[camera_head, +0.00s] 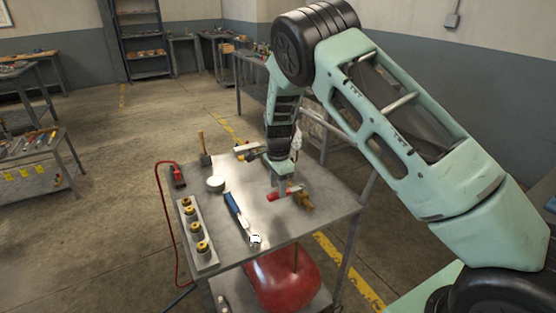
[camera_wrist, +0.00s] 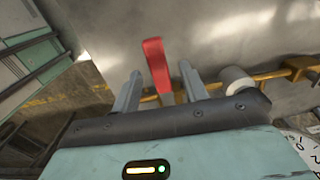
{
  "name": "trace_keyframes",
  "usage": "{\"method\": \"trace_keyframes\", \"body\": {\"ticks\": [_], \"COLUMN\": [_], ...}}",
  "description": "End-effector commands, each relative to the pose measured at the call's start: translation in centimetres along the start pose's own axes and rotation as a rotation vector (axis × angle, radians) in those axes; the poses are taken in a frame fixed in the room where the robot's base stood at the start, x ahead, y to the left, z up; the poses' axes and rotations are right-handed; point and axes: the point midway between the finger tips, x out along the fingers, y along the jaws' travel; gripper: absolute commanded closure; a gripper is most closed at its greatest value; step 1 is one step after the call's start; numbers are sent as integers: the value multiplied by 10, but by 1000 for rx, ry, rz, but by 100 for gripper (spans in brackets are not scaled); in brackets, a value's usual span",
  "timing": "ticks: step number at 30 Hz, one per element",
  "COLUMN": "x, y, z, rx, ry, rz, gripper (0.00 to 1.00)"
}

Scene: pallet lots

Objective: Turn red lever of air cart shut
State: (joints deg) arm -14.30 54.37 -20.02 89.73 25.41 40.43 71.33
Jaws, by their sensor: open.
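The air cart (camera_head: 325,212) is a grey metal table with a red tank (camera_head: 283,280) under its top. The red lever (camera_head: 286,194) is on the cart top near its right side. In the wrist view the red lever (camera_wrist: 157,66) stands between my two fingers, over a brass pipe (camera_wrist: 268,76). My gripper (camera_head: 284,187) points down at the lever from above. It is open, with a finger on each side of the lever; in the wrist view (camera_wrist: 160,88) gaps show beside it. Whether a finger touches the lever cannot be told.
A red hose (camera_head: 160,215) hangs off the left edge.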

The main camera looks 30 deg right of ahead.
Motion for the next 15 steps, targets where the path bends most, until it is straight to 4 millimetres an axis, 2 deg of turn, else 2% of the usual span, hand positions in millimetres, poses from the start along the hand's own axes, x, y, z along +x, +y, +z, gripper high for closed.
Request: {"method": "trace_keyframes", "body": {"ticks": [15], "x": [-118], "y": [-1], "z": [0], "rx": [0], "ry": [0], "rz": [-7], "gripper": [56]}}
